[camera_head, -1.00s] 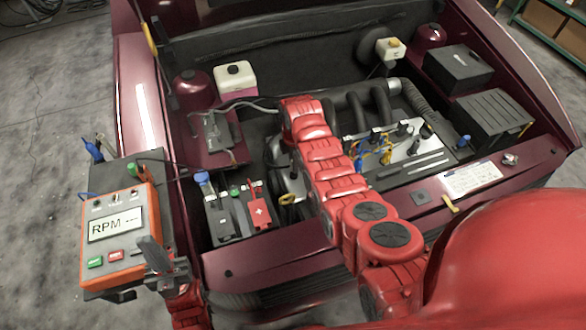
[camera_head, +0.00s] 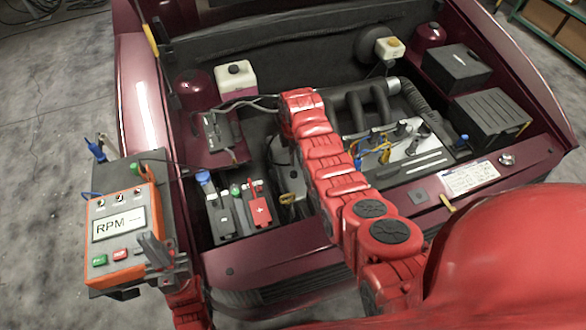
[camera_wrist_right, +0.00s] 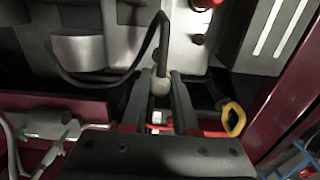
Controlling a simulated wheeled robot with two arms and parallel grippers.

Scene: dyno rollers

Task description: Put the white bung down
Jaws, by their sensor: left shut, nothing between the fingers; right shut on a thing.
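The white bung (camera_wrist_right: 160,86) shows in the right wrist view as a small off-white tip between my right fingertips. My right gripper (camera_wrist_right: 161,90) is shut on it. A dark hose runs behind the bung; I cannot tell whether they touch. In the head view my right arm reaches over the engine bay and hides its gripper and the bung. My left gripper (camera_head: 155,252) is shut and empty, beside the lower right of the orange RPM meter (camera_head: 126,272).
The maroon car's open bay surrounds my right arm. A yellow loop (camera_wrist_right: 233,120) is right of my right gripper, with a silver cylinder (camera_wrist_right: 80,50) to its left.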

